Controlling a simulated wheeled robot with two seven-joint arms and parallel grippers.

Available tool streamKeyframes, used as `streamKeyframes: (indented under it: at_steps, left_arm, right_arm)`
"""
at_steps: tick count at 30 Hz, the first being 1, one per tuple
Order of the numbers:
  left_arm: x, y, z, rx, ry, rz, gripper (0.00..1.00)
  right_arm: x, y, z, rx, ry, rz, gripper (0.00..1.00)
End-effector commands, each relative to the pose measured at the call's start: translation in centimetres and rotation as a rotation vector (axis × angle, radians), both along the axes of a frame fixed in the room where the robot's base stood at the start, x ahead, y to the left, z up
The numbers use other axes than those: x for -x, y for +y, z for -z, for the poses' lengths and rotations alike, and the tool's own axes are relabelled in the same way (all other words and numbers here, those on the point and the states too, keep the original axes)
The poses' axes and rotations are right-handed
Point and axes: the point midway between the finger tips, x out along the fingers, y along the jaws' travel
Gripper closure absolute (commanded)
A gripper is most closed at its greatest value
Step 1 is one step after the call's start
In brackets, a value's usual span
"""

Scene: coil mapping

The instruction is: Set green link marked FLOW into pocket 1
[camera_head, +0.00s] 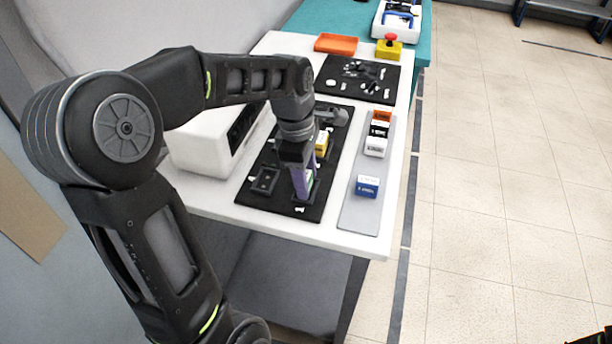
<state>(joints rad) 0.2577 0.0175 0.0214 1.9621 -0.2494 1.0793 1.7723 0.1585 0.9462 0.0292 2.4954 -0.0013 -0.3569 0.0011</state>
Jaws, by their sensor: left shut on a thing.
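My left gripper (304,188) reaches down over the black board (243,198) on the white table. It is shut on a small green link (309,181), which is mostly hidden by the purple fingers. The fingers are low, at a dark pocket near the board's front right; I cannot tell whether the link is in it or just above it. The FLOW marking and the pocket numbers are not legible. Another pocket (264,180) to the left looks empty. A yellow block (321,143) sits behind the gripper.
A grey strip (356,214) on the right holds a blue block (367,186) and a row of orange, black and white blocks (378,132). A white box (205,150) stands left of the board. Behind are a second black board (345,88), an orange tray (336,43) and a red-topped yellow button (389,46).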

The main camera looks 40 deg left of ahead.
Motion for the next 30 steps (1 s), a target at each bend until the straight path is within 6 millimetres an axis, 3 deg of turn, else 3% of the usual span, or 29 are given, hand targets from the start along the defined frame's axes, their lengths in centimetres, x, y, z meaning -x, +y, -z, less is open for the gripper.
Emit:
streamKeyframes:
  at_steps: [2, 3, 10, 23, 30]
  left_arm:
    - [0.0, 0.0, 0.4, 0.000, 0.000, 0.000, 0.95]
    - [0.0, 0.0, 0.3, 0.000, 0.000, 0.000, 0.53]
    - [0.0, 0.0, 0.2, 0.000, 0.000, 0.000, 0.34]
    - [-0.1, 0.0, -0.8, -0.001, -0.002, 0.001, 0.33]
    - [0.0, 0.5, -4.7, -0.001, -0.006, 0.000, 0.33]
  right_arm:
    - [0.0, 0.0, 0.3, 0.000, 0.000, 0.000, 0.64]
    - [0.0, 0.0, 0.2, 0.000, 0.000, 0.000, 0.64]
    - [0.0, 0.0, 0.1, 0.000, 0.000, 0.000, 0.64]
    - [0.0, 0.0, -0.3, 0.000, 0.000, 0.000, 0.64]
    - [0.0, 0.0, -0.1, 0.000, 0.000, 0.000, 0.64]
